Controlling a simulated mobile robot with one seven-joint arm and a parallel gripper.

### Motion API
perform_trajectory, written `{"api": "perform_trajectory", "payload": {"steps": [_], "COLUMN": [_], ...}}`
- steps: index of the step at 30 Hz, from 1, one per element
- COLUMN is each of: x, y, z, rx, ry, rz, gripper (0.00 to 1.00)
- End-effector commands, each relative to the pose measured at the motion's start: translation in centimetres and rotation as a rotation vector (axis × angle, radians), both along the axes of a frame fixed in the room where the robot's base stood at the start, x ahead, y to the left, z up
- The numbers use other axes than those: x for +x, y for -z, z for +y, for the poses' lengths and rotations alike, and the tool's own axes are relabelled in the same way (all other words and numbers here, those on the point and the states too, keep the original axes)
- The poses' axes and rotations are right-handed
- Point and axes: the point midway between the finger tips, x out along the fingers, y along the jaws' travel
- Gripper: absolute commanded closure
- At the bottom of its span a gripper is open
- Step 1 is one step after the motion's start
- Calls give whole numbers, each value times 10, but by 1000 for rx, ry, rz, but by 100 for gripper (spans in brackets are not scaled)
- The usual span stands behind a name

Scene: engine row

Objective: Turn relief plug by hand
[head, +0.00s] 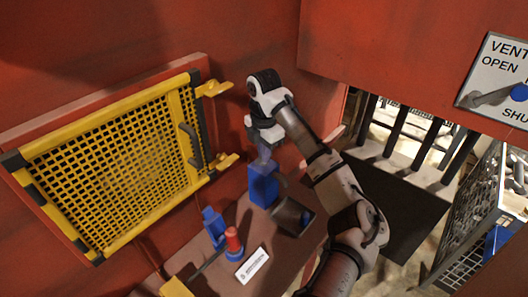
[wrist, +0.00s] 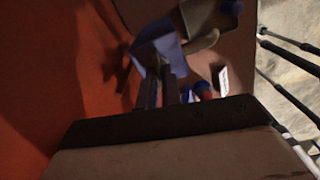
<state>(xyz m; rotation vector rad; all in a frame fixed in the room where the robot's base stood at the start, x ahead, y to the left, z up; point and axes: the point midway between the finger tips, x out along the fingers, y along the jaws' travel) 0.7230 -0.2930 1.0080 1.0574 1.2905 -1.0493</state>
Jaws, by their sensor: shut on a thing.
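My gripper (head: 264,160) points down at the top of a blue block-shaped fitting (head: 263,187) on the brown bench. Its fingers are shut at that top, on what appears to be the relief plug; the plug itself is hidden by the fingers. In the wrist view the two dark fingers (wrist: 160,88) reach close together to the blue fitting (wrist: 163,50). I cannot see any gap between fingers and fitting.
A red-topped blue valve (head: 233,241), another blue piece (head: 214,227) and a white label (head: 253,265) are nearer on the bench. A yellow mesh guard (head: 115,165) hangs on the left red wall.

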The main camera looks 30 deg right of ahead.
Motion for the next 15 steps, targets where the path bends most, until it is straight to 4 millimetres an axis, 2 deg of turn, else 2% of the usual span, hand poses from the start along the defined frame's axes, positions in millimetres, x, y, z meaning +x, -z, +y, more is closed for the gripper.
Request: {"api": "perform_trajectory", "payload": {"steps": [1, 15], "x": [-3, -3], "y": [10, 10], "z": [2, 2], "rx": [8, 9], "ry": [-33, -195], "rz": [23, 23], "gripper": [100, 100]}}
